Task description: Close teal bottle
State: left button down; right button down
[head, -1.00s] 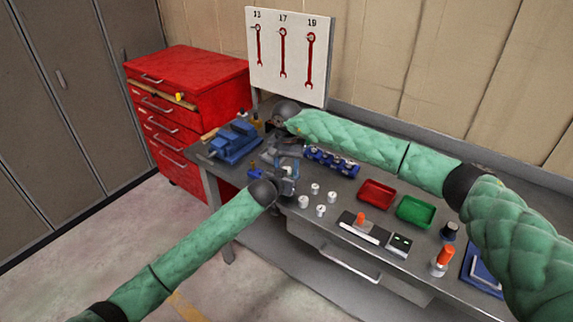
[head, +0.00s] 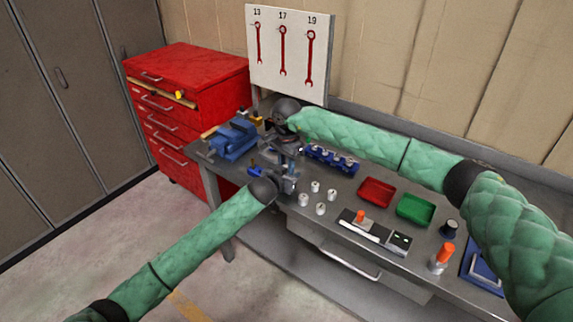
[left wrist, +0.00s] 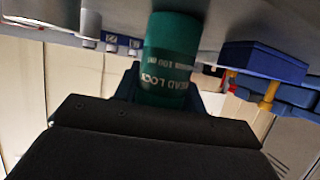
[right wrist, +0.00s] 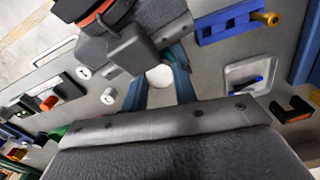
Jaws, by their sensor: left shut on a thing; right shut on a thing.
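The teal bottle (left wrist: 170,62), with white lettering, stands between the fingers of my left gripper (left wrist: 163,95) in the left wrist view. That gripper is shut on it. In the head view my left gripper (head: 288,183) is low over the bench's left part, and the bottle is mostly hidden by the grippers. My right gripper (head: 290,148) is just above and behind it. In the right wrist view my right gripper (right wrist: 158,88) is shut on a white round cap (right wrist: 160,76), with my left gripper close by. I cannot tell whether the cap touches the bottle.
A blue vise (head: 234,140) stands at the bench's left end. A blue holder (head: 332,160) lies behind several small white parts (head: 315,187). Red (head: 376,192) and green (head: 415,209) trays are to the right. A red tool cabinet (head: 190,85) stands at left.

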dwell(0.3)
jog(key=c, duration=1.1)
grip_release()
jog(key=shift+r, duration=2.25)
jog(key=shift+c, duration=0.4)
